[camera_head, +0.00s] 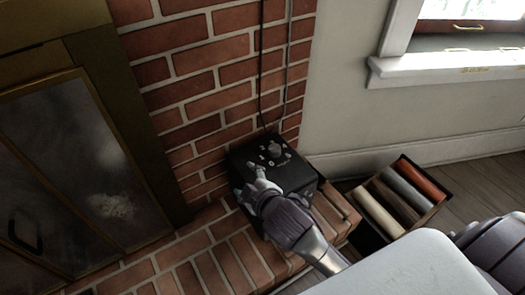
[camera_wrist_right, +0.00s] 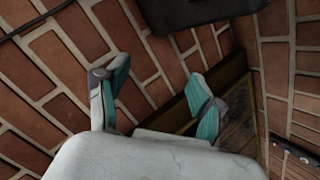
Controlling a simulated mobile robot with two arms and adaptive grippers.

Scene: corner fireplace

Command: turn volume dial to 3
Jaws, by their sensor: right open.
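The black box (camera_head: 245,162) sits on the brick hearth against the brick wall. A round dark dial (camera_head: 275,149) stands on its top, with small white marks around it too small to read surely. I cannot tell which number the dial points to. My right gripper (camera_head: 250,180) is over the front left part of the box, apart from the dial. In the right wrist view its two teal-padded fingers (camera_wrist_right: 160,82) are spread with nothing between them. A dark object at the top of that view may be part of the box. My left gripper does not show.
A dark crate (camera_head: 437,205) with several coloured rolls stands on the floor to the right. The glass fireplace door (camera_head: 75,160) is at the left. A white window sill (camera_head: 440,68) is at upper right.

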